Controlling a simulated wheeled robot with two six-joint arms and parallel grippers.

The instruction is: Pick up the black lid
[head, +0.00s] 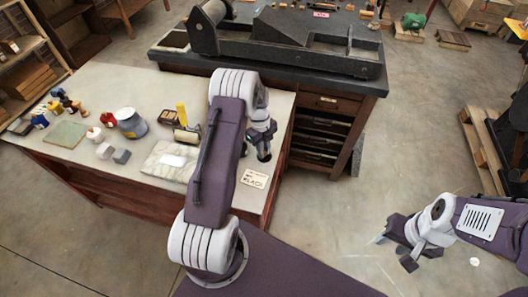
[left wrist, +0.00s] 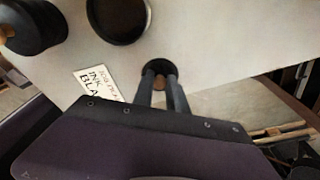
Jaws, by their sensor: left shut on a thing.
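The black lid (left wrist: 160,68) is a small dark disc with a brownish knob. In the left wrist view it is at the fingertips of my left gripper (left wrist: 161,84), which is shut on its knob. In the head view my left gripper (head: 262,138) is above the right end of the pale bench, with the dark lid (head: 264,157) just under it. I cannot tell whether the lid touches the bench top. My right gripper (head: 394,249) is over the floor at the right, empty, its fingers apart.
A card lettered about black ink (left wrist: 97,83) lies near the lid; it also shows in the head view (head: 255,178). A round black-topped container (left wrist: 118,18) stands beyond. The pale bench (head: 80,95) carries pots, a roller and a slab. A dark press table (head: 300,80) stands behind.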

